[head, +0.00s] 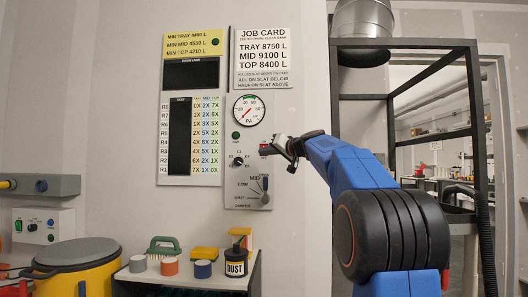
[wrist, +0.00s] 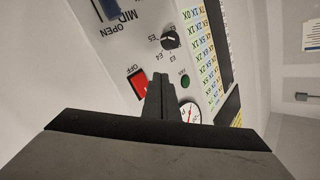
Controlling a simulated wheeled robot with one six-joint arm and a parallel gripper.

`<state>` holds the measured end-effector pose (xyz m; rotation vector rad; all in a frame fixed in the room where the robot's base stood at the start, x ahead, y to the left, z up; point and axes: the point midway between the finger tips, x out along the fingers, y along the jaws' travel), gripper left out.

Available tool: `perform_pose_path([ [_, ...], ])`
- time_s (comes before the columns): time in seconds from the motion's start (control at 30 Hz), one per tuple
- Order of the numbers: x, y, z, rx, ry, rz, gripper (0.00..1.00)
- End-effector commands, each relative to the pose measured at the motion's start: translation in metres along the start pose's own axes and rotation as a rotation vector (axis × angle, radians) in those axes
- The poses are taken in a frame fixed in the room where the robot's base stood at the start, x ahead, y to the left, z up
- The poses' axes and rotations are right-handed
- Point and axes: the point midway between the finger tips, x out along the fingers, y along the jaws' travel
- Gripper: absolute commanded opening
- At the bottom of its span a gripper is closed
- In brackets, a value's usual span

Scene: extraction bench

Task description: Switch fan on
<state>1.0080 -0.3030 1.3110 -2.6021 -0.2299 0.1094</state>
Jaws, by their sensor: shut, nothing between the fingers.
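The red rocker switch (head: 265,149) sits on the grey control panel (head: 237,203) on the wall. The wrist view shows the red switch (wrist: 138,84) with an "OFF" label beside it. A green lamp or button labelled like "FAN" (wrist: 186,81) is on the other side of my fingers; it also shows in the head view (head: 236,135). My gripper (head: 280,146) is shut and empty just right of the switch in the head view. In the wrist view its closed fingertips (wrist: 161,77) lie beside the switch; I cannot tell whether they touch the panel.
A round gauge (head: 248,109) is above the switch, with its needle toward lower left. A selector knob (head: 237,161) and a damper lever (head: 265,187) are below. A shelf (head: 180,280) with brushes and a dust jar (head: 236,268) stands lower left. A dark metal frame (head: 405,43) is right.

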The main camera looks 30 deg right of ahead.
Motion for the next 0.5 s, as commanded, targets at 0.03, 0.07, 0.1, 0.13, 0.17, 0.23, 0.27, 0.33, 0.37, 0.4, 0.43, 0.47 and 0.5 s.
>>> perform_pose_path([
  [0.03, 0.004, 0.003, -0.003, -0.001, 0.000, 0.000, 0.00],
  [0.07, 0.006, 0.005, -0.005, -0.001, 0.000, 0.000, 0.00],
  [0.1, 0.009, 0.007, -0.006, -0.001, 0.000, 0.000, 0.00],
  [0.13, 0.011, 0.008, -0.008, -0.001, 0.000, 0.000, 0.00],
  [0.17, 0.013, 0.009, -0.009, -0.001, 0.000, 0.000, 0.00],
  [0.23, 0.015, 0.011, -0.011, -0.001, 0.000, 0.000, 0.00],
  [0.27, 0.016, 0.012, -0.012, 0.000, 0.000, -0.001, 0.00],
  [0.33, 0.018, 0.013, -0.013, 0.000, 0.000, -0.001, 0.00],
  [0.37, 0.019, 0.013, -0.014, 0.000, 0.000, -0.001, 0.00],
  [0.4, 0.019, 0.014, -0.014, 0.000, 0.000, -0.001, 0.00],
  [0.43, 0.019, 0.014, -0.014, 0.000, 0.000, -0.001, 0.00],
  [0.47, 0.020, 0.014, -0.014, 0.000, 0.000, 0.000, 0.00],
  [0.5, 0.020, 0.014, -0.015, 0.000, 0.000, 0.000, 0.00],
])
